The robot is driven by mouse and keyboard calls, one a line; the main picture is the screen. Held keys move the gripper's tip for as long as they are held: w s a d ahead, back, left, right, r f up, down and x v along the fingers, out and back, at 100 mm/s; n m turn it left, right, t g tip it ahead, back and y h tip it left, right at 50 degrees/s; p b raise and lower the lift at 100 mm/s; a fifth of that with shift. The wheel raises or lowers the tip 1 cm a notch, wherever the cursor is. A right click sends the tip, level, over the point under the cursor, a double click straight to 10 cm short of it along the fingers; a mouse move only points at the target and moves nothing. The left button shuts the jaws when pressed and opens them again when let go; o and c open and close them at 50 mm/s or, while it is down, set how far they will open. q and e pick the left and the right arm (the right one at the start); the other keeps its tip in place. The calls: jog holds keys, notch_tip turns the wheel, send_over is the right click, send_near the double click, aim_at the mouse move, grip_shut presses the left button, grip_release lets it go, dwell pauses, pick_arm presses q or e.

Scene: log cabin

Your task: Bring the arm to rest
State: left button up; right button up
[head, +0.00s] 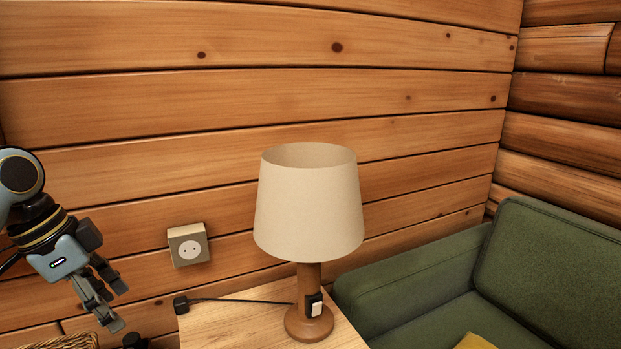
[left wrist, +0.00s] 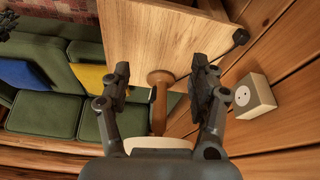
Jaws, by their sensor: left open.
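My left gripper (head: 112,302) is at the left of the head view, pointing down. It is open and empty, left of the wall socket and clear of the small table. In the left wrist view its two fingers (left wrist: 162,88) stand apart, with the table and lamp seen beyond them. My right gripper is in neither view.
A lamp with a cream shade (head: 308,208) and wooden base stands on a small wooden table (head: 235,325). Its unplugged black plug (head: 181,305) lies at the table's left edge. A socket (head: 188,246) is on the log wall. A green sofa (head: 420,285) stands right.

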pick_arm(q)
jog(key=s+d+f+n+t+y, duration=0.15)
jog(key=s+n, duration=0.35)
jog(key=s, duration=0.7)
jog(key=s+d+f+n+y, duration=0.1)
jog(key=s+f+n+y, duration=0.3)
jog(key=s, duration=0.9)
notch_tip(320, 180, down, 26)
jog(key=s+a+n+g+h, duration=0.1)
jog(key=s+a+h, duration=0.1)
jog(key=a, duration=0.1)
jog(key=s+f+g, duration=0.1)
jog(key=s+f, duration=1.4)
jog(key=s, duration=0.3)
jog(key=shift+a, duration=0.45)
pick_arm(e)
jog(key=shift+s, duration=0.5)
pick_arm(q)
jog(key=shift+g, duration=0.25)
